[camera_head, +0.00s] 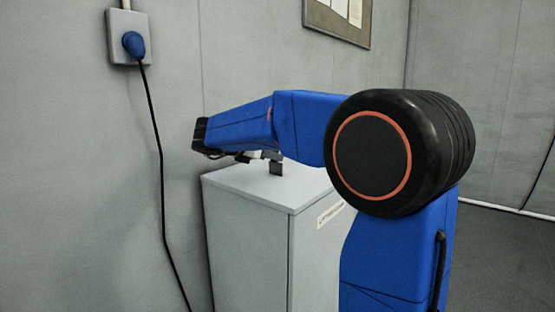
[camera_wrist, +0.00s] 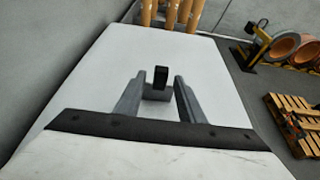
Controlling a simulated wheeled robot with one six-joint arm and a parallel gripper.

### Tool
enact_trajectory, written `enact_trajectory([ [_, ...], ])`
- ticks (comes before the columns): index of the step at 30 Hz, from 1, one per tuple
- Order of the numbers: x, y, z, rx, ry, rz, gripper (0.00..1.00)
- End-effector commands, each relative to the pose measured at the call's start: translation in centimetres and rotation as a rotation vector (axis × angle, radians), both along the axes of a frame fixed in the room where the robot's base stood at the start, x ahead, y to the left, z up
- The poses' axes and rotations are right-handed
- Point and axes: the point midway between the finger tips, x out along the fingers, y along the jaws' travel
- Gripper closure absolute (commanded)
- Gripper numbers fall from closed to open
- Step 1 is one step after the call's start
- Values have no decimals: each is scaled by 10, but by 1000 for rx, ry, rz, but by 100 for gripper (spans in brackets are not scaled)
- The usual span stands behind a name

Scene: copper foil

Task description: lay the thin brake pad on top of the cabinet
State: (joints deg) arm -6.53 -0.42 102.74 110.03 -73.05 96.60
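The cabinet (camera_head: 250,190) is pale grey with a flat top. Its top also fills much of the wrist view (camera_wrist: 100,75). My gripper (camera_wrist: 160,80) is low over that top, its two grey fingers apart. A small dark block, seemingly the brake pad (camera_wrist: 161,76), stands between the fingertips, with a gap visible on each side. A grey patch below it may be its plate or a shadow; I cannot tell. In the head view a small dark piece (camera_head: 276,168) shows at the cabinet top beneath my gripper; whether it touches the top is unclear.
A blue plug with a black cable (camera_head: 134,44) hangs on the wall left of the cabinet. In the wrist view, orange cylinders (camera_wrist: 170,12) stand beyond the top's far edge, and a wooden pallet (camera_wrist: 295,120) and orange reels (camera_wrist: 285,47) lie to the right.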

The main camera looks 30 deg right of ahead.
Motion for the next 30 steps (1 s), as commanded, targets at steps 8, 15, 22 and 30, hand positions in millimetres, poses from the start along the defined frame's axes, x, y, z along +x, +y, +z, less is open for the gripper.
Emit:
enact_trajectory([
  [8,-16,47,20,1,-1,4,64],
  [15,-28,79,34,0,-1,3,64],
  [22,-34,93,41,1,-1,0,64],
  [30,-34,93,43,-4,0,6,64],
])
